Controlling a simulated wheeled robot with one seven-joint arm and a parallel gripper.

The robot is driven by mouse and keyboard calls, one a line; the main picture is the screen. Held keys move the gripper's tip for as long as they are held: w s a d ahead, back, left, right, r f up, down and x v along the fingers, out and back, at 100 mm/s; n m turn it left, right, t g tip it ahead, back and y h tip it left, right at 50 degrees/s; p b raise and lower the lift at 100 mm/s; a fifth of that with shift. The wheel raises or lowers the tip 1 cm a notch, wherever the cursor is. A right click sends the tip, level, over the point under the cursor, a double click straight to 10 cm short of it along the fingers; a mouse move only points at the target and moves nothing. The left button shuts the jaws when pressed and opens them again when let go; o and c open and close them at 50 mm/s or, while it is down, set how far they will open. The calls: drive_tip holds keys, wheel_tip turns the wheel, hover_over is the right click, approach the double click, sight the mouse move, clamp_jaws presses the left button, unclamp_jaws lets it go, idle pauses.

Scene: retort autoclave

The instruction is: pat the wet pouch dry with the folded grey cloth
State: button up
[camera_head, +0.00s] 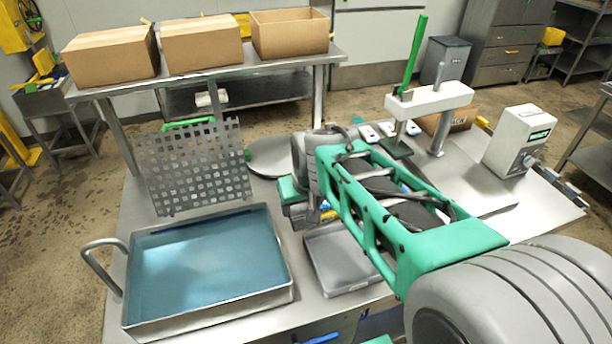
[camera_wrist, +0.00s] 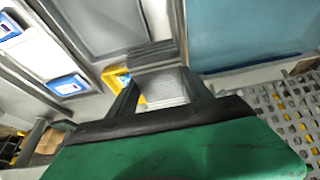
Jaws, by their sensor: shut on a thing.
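My gripper (camera_head: 314,215) is low over the table, between the blue-water pan and the small grey tray; the arm covers part of it in the head view. In the wrist view my gripper (camera_wrist: 160,88) is shut on a light grey piece (camera_wrist: 168,84) that looks like the folded cloth. White pouches with blue labels lie apart from the jaws at the left of the wrist view, one nearer (camera_wrist: 68,86) and one at the corner (camera_wrist: 12,26). I cannot tell which pouch is wet.
The water pan (camera_head: 129,322) stands at left, with a perforated rack (camera_head: 190,165) behind it. A yellow item (camera_wrist: 112,77) lies beside the jaws. A press (camera_head: 430,98) and a boxy device (camera_head: 518,140) stand at back right.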

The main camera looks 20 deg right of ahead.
drive_tip(key=w+d+f+b, duration=0.3)
drive_tip(key=w+d, duration=0.3)
drive_tip(key=w, duration=0.1)
drive_tip(key=w+d+f+b, duration=0.2)
drive_tip(key=w+d+f, duration=0.25)
drive_tip(key=w, duration=0.25)
drive_tip(key=shift+m, duration=0.4)
drive_tip(key=shift+s+d+f+b, duration=0.1)
drive_tip(key=shift+d+f+b, duration=0.05)
drive_tip(key=shift+f+b, duration=0.95)
drive_tip(key=shift+s+d+f+b, duration=0.1)
drive_tip(key=shift+f+b, duration=0.7)
drive_tip(key=shift+f, duration=0.6)
drive_tip(key=shift+f+b, duration=0.4)
drive_tip(key=shift+f, duration=0.2)
drive_tip(key=shift+r, duration=0.1)
wheel_tip(320, 180, up, 7)
drive_tip(key=p, duration=0.4)
